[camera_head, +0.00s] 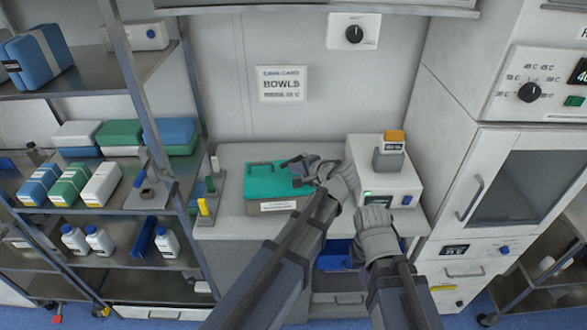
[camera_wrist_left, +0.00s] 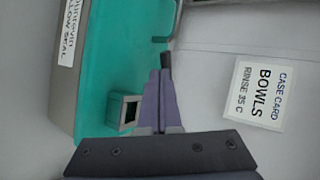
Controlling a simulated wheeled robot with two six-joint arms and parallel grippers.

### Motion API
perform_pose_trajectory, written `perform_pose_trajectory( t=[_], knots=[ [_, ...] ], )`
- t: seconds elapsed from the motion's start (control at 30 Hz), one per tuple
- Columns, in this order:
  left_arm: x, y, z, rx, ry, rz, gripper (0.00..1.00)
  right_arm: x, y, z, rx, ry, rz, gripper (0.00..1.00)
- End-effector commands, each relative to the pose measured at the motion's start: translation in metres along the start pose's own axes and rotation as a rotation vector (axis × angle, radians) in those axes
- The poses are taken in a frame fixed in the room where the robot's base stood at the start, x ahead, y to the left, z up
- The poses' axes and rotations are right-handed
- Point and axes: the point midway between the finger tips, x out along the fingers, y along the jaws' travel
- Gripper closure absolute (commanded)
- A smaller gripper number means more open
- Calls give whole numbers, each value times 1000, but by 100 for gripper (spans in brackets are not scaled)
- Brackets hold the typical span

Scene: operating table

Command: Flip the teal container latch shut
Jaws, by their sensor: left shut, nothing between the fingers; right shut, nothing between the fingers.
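The teal container (camera_head: 262,182) sits on the grey counter, with a flat teal lid and a pale label on its front. It fills the left of the left wrist view (camera_wrist_left: 105,65). A small square latch-like piece (camera_wrist_left: 126,110) stands out from the lid, left of my left fingers; I cannot tell if it is fastened. A thin teal bar (camera_wrist_left: 160,38) shows at the lid's edge. My left gripper (camera_head: 287,163) is shut and empty, over the lid's right part; its fingertips (camera_wrist_left: 166,62) show close to the bar. My right gripper (camera_head: 374,210) is shut, at the counter's front; its fingertips are unclear.
A white device (camera_head: 365,178) with an orange-topped block stands right of the container. A rack with colored pieces (camera_head: 206,195) stands to its left. A BOWLS sign (camera_head: 281,84) hangs on the wall behind. A blue bin (camera_head: 335,258) sits below the counter.

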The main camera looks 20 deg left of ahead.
Motion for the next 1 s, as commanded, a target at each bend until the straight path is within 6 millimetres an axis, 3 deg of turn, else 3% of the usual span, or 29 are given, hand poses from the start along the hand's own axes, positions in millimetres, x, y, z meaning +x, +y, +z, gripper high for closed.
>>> perform_pose_trajectory(
  t=[0.43,1.0],
  knots=[
    [16,-9,8,58,101,-1,100,0,0,0,0,0,0,100],
    [11,-6,4,58,101,0,100,0,0,0,0,0,0,100]
  ],
)
